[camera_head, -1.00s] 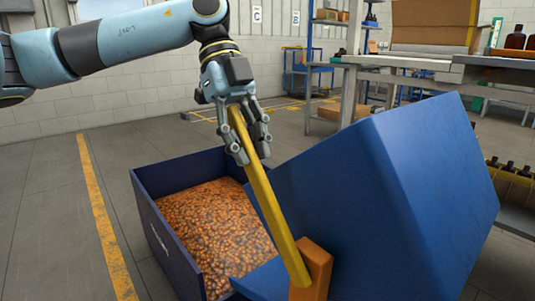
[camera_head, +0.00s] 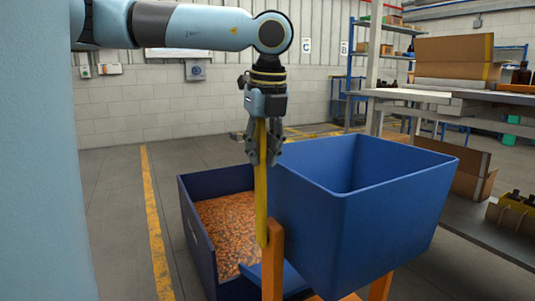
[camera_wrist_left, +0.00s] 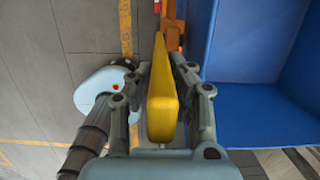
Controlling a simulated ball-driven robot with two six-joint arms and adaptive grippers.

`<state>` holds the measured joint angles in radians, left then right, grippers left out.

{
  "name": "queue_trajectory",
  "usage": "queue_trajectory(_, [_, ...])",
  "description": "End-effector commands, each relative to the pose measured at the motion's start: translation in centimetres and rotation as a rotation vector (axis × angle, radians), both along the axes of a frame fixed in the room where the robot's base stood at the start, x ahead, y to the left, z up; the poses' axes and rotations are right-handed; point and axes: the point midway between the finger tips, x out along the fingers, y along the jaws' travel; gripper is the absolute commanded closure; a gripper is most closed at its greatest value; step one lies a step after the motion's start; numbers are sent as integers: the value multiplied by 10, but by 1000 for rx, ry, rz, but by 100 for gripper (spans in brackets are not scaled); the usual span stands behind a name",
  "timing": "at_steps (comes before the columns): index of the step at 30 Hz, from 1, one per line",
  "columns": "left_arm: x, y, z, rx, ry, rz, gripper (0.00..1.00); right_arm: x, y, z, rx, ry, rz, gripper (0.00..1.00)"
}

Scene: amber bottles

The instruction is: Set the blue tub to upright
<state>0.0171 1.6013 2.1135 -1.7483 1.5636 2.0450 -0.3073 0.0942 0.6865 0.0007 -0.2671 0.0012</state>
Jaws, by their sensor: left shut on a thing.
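The blue tub (camera_head: 370,215) is nearly upright in the head view, with its open top facing up and a slight tilt. It sits on an orange stand (camera_head: 272,262). Its inside looks empty where I can see it; the head view hides its floor. It also shows at the right of the left wrist view (camera_wrist_left: 240,110). A yellow lever (camera_head: 261,190) stands close to vertical beside the tub. My left gripper (camera_head: 264,150) is shut on the upper end of the lever, which lies between the fingers in the wrist view (camera_wrist_left: 162,100). My right gripper is not seen.
A dark blue bin (camera_head: 200,240) full of small orange-brown pieces stands on the floor left of the tub. A workbench (camera_head: 425,95) with cardboard boxes (camera_head: 452,58) is at the back right. Open floor with a yellow line (camera_head: 156,225) lies to the left.

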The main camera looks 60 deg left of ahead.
Motion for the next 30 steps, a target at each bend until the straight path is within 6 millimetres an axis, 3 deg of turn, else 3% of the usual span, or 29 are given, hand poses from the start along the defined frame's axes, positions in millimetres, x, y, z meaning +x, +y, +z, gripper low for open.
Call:
queue_trajectory(15, [-1, -1, -4, 1, 1, -3, 100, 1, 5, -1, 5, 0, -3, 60])
queue_trajectory(16, [-1, -1, -4, 1, 2, -3, 80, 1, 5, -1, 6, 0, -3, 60])
queue_trajectory(20, [-1, 0, -3, 4, 2, -2, 63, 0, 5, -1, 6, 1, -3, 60])
queue_trajectory(30, [-1, 1, 2, 11, 0, -1, 62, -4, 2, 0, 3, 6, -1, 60])
